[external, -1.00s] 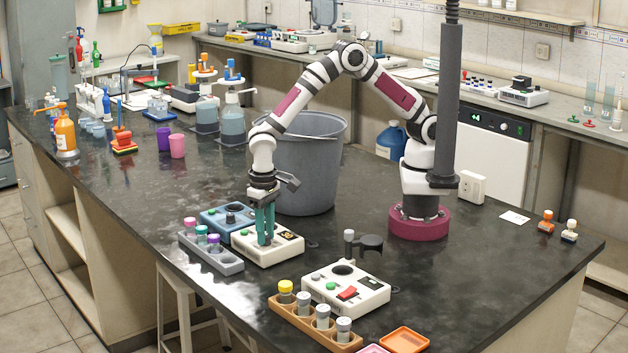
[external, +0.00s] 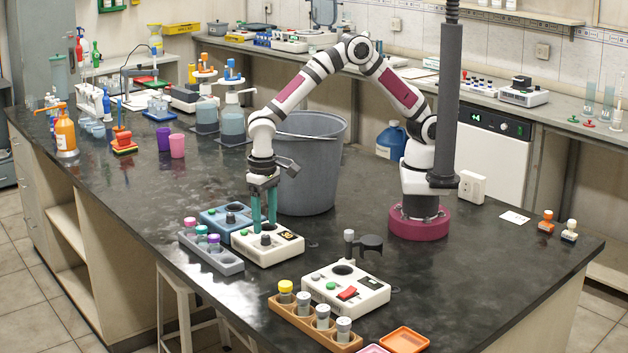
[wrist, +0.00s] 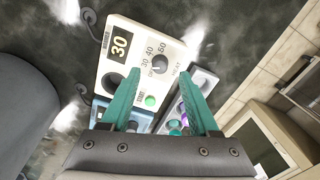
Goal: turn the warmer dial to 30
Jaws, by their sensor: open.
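The white warmer (external: 268,250) stands on the dark bench, with a dark dial (external: 266,240) on its top. In the wrist view the dial (wrist: 160,64) is ringed by small marks including 30, 40 and 50; its pointer is too small to read surely. My gripper (external: 264,230) is open and empty, pointing down just above the dial. In the wrist view its teal fingers (wrist: 161,92) are apart, with the dial beyond them.
A blue unit (external: 222,218) stands beside the warmer, and a grey rack (external: 212,255) of capped vials is in front. A large grey bucket (external: 310,165) is close behind. Another white unit (external: 345,290) stands to the right.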

